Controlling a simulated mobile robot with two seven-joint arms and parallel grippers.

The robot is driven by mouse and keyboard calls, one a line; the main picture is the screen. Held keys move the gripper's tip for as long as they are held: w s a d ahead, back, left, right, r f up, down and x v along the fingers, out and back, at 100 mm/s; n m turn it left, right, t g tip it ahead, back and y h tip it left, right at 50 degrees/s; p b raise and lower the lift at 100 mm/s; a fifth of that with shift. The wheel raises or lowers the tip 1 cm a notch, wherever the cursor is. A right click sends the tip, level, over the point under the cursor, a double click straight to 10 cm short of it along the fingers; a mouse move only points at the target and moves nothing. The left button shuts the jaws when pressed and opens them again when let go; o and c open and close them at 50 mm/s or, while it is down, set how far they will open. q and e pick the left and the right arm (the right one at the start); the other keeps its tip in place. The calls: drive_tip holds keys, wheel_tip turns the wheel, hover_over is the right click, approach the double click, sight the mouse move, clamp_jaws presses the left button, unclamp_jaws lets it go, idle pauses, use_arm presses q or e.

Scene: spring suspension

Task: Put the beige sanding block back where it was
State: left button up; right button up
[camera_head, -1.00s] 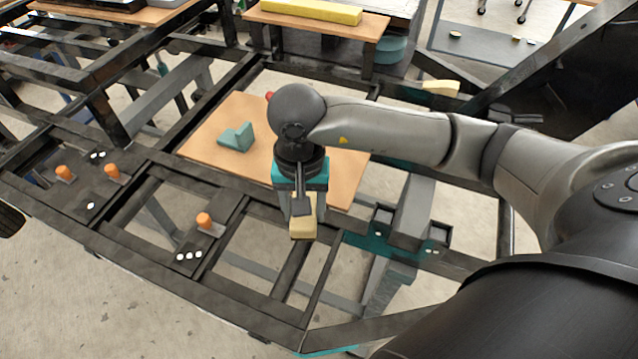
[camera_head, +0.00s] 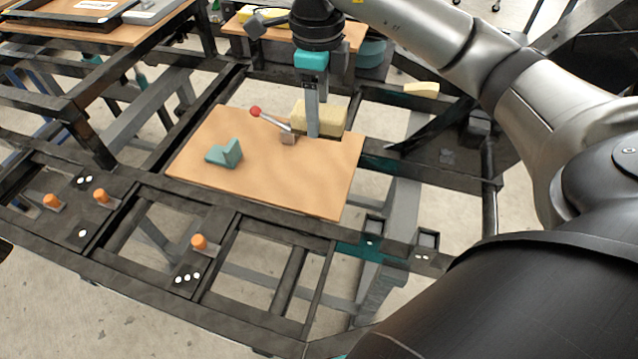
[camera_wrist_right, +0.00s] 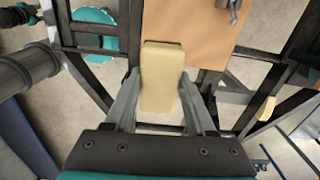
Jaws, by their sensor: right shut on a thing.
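The beige sanding block (camera_head: 333,113) is at the back right edge of the wooden board (camera_head: 240,185). My right gripper (camera_head: 313,128) comes down over it from above and is shut on it. In the right wrist view the block (camera_wrist_right: 162,78) sits between the two fingers of the gripper (camera_wrist_right: 160,98), its far end over the board's edge. I cannot tell whether its underside touches the board. My left gripper is not in view.
A teal angled block (camera_head: 224,153) and a red-knobbed lever (camera_head: 272,119) are on the board, the lever close left of the gripper. A pale yellow piece (camera_head: 422,89) lies on the frame to the right. Orange knobs (camera_head: 199,242) stand on the front frame. The board's front right is clear.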

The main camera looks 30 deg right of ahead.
drive_tip(key=shift+d+r+m, duration=0.1)
drive_tip(key=shift+m, duration=0.2)
drive_tip(key=b, duration=0.1)
hover_over(318, 194)
wheel_tip(318, 194, down, 15)
drive_tip(key=shift+r, duration=0.15)
drive_tip(key=shift+f+b, duration=0.35)
drive_tip(key=shift+f, duration=2.15)
drive_tip(key=shift+f, duration=0.2)
drive_tip(key=o, duration=1.3)
drive_tip(key=shift+r, duration=0.15)
